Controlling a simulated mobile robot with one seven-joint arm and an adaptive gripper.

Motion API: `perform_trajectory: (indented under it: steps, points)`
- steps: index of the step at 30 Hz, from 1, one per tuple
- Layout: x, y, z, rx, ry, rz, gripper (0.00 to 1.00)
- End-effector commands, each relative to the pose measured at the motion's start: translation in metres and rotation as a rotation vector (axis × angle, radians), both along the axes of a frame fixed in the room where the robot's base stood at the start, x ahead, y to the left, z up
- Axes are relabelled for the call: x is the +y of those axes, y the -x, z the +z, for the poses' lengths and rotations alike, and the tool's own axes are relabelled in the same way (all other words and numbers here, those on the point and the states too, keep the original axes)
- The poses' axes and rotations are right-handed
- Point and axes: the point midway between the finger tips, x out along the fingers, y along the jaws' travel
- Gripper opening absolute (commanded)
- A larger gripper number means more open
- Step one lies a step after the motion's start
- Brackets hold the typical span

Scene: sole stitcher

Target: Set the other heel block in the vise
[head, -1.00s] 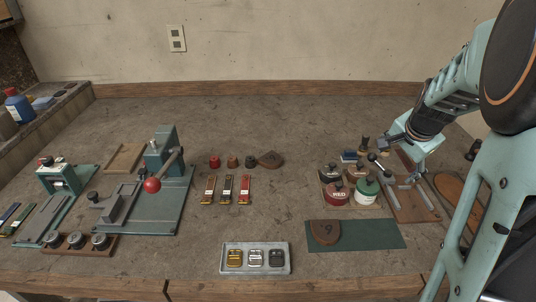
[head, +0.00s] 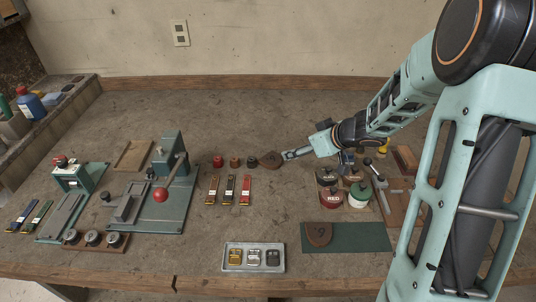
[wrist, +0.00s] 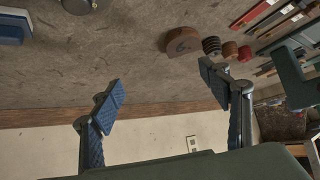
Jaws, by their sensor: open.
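A brown D-shaped heel block (head: 271,159) with a dark numeral lies on the bench at the right end of a short row of spools. The wrist view also shows this block (wrist: 183,42), beyond the right fingertip. Another brown heel block (head: 318,234) with a numeral lies on the green mat. My gripper (head: 291,154) is just right of the first block. Its blue-padded fingers (wrist: 165,92) are apart with nothing between them. A grey slotted clamp (head: 127,206), seemingly the vise, is on the teal plate at left; no block shows in it.
The teal press with a red-ball lever (head: 160,195) stands beside the clamp. Red, brown and black spools (head: 235,162) sit left of the block. Cans (head: 327,198) crowd the bench below my arm. A grey buckle tray (head: 230,268) is in front. The mid-bench is open.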

Motion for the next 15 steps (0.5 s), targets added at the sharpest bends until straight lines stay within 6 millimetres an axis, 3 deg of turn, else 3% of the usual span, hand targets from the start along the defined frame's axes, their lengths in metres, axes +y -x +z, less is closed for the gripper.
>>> perform_trajectory:
  steps: [3,6,15]
  points:
    - [0.017,0.016,-0.002,0.020,-0.010,0.088,0.70]
    - [0.025,0.020,-0.008,0.027,-0.015,0.119,0.70]
    - [0.049,-0.002,-0.040,0.027,-0.014,0.124,0.70]
